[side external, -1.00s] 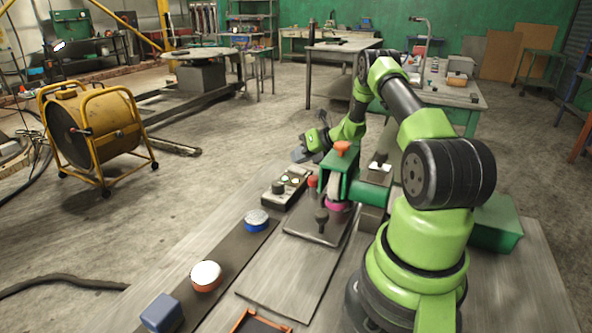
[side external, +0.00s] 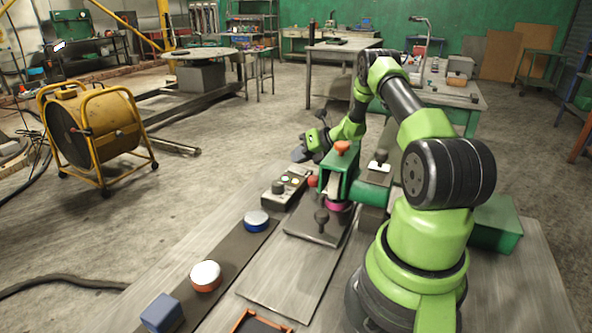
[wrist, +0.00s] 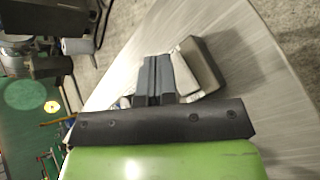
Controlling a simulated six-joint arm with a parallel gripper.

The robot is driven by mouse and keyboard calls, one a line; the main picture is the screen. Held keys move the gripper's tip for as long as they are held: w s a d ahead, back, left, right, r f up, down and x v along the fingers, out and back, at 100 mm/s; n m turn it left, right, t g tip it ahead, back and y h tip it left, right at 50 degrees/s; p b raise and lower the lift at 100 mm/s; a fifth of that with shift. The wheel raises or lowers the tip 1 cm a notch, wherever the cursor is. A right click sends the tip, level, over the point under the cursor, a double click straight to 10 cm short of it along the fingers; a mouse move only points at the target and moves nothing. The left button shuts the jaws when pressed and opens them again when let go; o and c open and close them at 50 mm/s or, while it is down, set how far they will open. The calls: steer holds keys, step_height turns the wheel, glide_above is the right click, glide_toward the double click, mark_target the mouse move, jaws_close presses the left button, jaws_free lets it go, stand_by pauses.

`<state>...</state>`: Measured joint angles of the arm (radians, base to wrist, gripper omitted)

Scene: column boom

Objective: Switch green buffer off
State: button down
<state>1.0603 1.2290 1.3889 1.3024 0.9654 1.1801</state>
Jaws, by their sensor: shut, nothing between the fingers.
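The green buffer (side external: 341,174) stands on the bench beside my arm, with an orange knob on top and a pink ring (side external: 336,205) low on its front. A control box (side external: 284,187) with a black knob and small lit buttons, one green, lies left of it. My gripper (side external: 298,154) is beyond the control box and buffer, near the bench's far end. In the wrist view my gripper (wrist: 157,62) is shut and empty, close beside a grey box (wrist: 203,66); I cannot tell whether they touch. Part of the buffer's far side is hidden.
A dark strip on the bench holds a blue-based button (side external: 256,220), an orange-based white button (side external: 206,275) and a blue block (side external: 162,312). A black-knobbed lever (side external: 321,217) stands before the buffer. A white-topped lever (side external: 380,158) stands right of it.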

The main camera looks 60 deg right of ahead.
mark_target(302, 169)
steer(key=shift+f, duration=0.1)
stand_by(0.7)
steer(key=shift+f, duration=0.55)
stand_by(0.7)
steer(key=shift+r, duration=0.1)
steer(key=shift+s+r, duration=0.1)
steer(key=shift+r, duration=0.35)
steer(key=shift+s+r, duration=0.15)
steer(key=shift+r, duration=1.1)
steer(key=shift+s+r, duration=0.15)
steer(key=shift+r, duration=1.1)
